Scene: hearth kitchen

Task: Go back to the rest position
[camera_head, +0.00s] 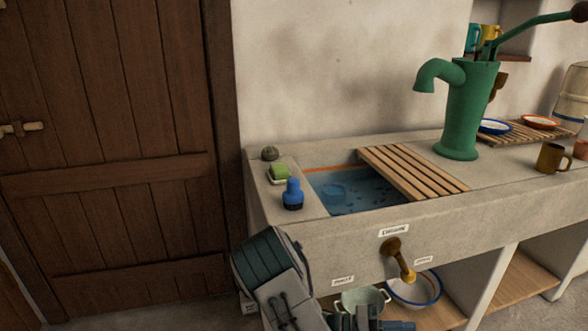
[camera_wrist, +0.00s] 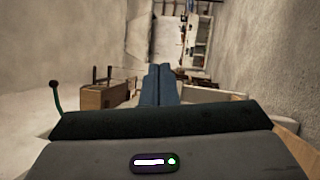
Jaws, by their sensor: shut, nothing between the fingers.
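My gripper (camera_wrist: 159,72) is in the middle of the wrist view, its two blue fingers side by side and pressed together with nothing between them. In the head view my gripper (camera_head: 408,325) shows only partly at the bottom edge, in front of the stone sink unit (camera_head: 340,262) and below its drain lever (camera_head: 398,258). My grey arm comes in at the lower left of that view.
The basin (camera_head: 350,190) holds water, with a wooden slat rack (camera_head: 415,172) across part of it. A blue bottle (camera_head: 292,194) and a green sponge (camera_head: 279,170) stand left. A green pump (camera_head: 465,110) rises behind. Bowls (camera_head: 415,289) sit on the shelf below. A wooden door (camera_head: 100,120) is left.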

